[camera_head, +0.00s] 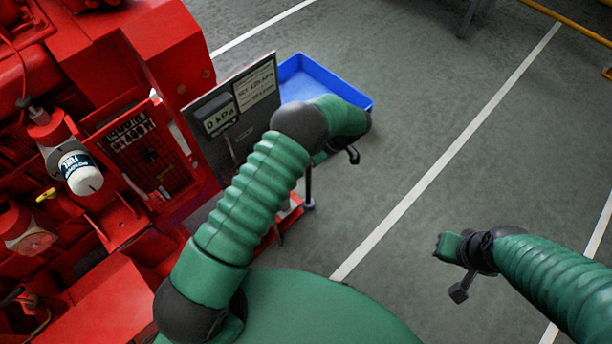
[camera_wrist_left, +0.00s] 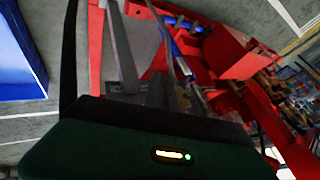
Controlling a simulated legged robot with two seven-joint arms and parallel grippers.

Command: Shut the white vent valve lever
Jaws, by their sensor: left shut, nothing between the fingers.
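I cannot make out the white vent valve lever in either view. The red pumpset (camera_head: 180,55) fills the left of the head view, with a white-capped fuel filter (camera_head: 80,172) and a small yellow handle (camera_head: 45,195). My left arm reaches over the gauge panel (camera_head: 235,115). My left gripper (camera_head: 352,155) shows only as a small dark part beyond its wrist, right of the panel, shut and empty. In the left wrist view, red frame parts and a small blue and white part (camera_wrist_left: 186,72) lie beyond the hand. My right gripper (camera_head: 462,268) hangs over bare floor; its jaws are unclear.
A blue tray (camera_head: 325,80) lies behind the panel and my left forearm. It also shows at the left in the left wrist view (camera_wrist_left: 20,65). A yellow rail (camera_head: 570,20) stands at the top right.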

